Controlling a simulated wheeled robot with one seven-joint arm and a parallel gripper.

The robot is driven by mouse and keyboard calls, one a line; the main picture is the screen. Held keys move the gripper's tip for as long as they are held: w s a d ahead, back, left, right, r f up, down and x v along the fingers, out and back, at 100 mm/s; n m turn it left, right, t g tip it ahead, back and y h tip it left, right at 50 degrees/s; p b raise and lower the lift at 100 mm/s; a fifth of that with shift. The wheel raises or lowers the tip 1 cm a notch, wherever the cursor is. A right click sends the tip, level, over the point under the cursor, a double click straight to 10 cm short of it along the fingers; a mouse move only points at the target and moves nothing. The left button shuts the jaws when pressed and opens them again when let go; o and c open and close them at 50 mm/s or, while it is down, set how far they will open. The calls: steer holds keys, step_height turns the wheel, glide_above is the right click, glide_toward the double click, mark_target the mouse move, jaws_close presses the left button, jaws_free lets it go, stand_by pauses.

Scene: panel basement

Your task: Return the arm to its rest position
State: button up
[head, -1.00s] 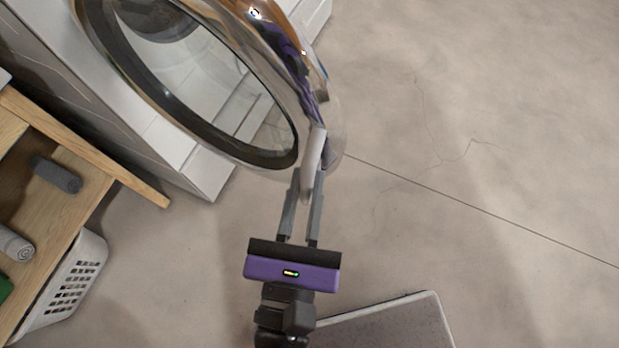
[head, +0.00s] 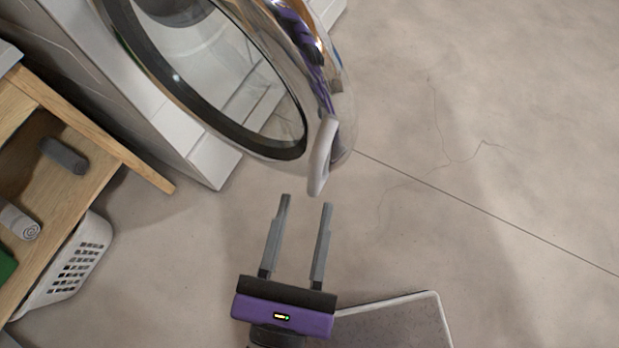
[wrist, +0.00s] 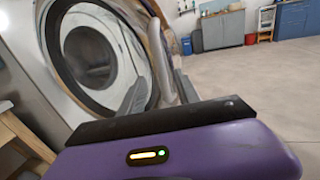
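My gripper (head: 305,203) is open and empty in the lower middle of the head view, its two grey fingers parallel and apart. Its tips are a little below the white handle (head: 320,157) of the washing machine's round door (head: 270,153) and do not touch it. The door stands open, with a chrome rim and a dark inner ring. In the wrist view the purple gripper body (wrist: 180,155) fills the bottom, with the open door and handle (wrist: 160,65) ahead of it.
A wooden shelf unit (head: 80,195) with rolled grey cloths stands at the left, beside a white basket (head: 75,268). A pale speckled slab (head: 395,322) lies on the floor at the bottom. The floor to the right is clear. Cabinets (wrist: 222,30) stand far back in the wrist view.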

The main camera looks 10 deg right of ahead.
steer(key=shift+v, duration=1.1)
steer(key=s+d+m+g+y+p, duration=0.1)
steer(key=s+d+m+y+p, duration=0.2)
steer(key=d+m, duration=0.6)
steer(key=s+d+m+y+p, duration=0.3)
steer(key=d+m+p, duration=0.3)
steer(key=m, duration=1.6)
steer(key=s+d, duration=0.1)
steer(key=d, duration=0.3)
steer(key=shift+r+g+y, duration=0.4)
steer(key=shift+d, duration=0.1)
